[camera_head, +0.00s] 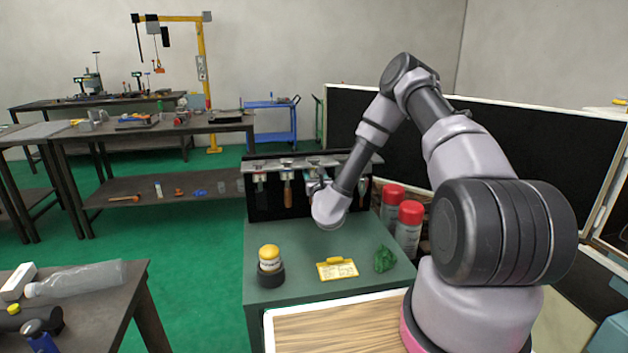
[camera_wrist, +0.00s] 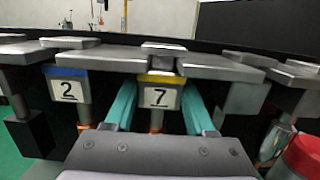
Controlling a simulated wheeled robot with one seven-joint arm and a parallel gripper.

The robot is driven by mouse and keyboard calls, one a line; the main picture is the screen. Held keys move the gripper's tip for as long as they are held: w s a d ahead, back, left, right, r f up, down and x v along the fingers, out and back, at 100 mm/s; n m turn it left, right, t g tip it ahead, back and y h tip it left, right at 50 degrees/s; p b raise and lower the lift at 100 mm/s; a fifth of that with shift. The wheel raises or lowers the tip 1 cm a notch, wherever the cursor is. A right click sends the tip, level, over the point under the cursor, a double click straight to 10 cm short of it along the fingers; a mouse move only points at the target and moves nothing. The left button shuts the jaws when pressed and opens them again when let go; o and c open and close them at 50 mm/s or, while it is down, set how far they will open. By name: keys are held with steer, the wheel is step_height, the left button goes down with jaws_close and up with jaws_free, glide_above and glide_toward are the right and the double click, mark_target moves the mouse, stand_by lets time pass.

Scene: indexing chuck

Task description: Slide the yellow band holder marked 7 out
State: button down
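The holder marked 7 (camera_wrist: 160,96) hangs in the middle of the wrist view, upright, with a yellow band above its white label. An orange part shows below the label. My gripper (camera_wrist: 160,103) faces it from the front, with one teal finger close on each side of it. The fingers look open around the holder, with narrow gaps; firm contact does not show. The holder seems seated in a slot of the grey rack (camera_wrist: 105,57). In the head view, my gripper (camera_head: 317,187) is at the rack's front and hides the holder.
A holder marked 2 (camera_wrist: 68,90), with a blue band, hangs to the left; another unmarked-looking holder (camera_wrist: 240,98) is close on the right. Red-capped cans (camera_head: 408,225) stand right of my forearm. A yellow-topped jar (camera_head: 269,259), yellow tag (camera_head: 337,269) and green lump (camera_head: 384,259) lie on the cabinet top.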

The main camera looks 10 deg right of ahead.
steer(key=shift+r, duration=0.15)
steer(key=shift+s, duration=0.1)
steer(key=s, duration=0.7)
steer(key=shift+s, duration=0.35)
stand_by(1.1)
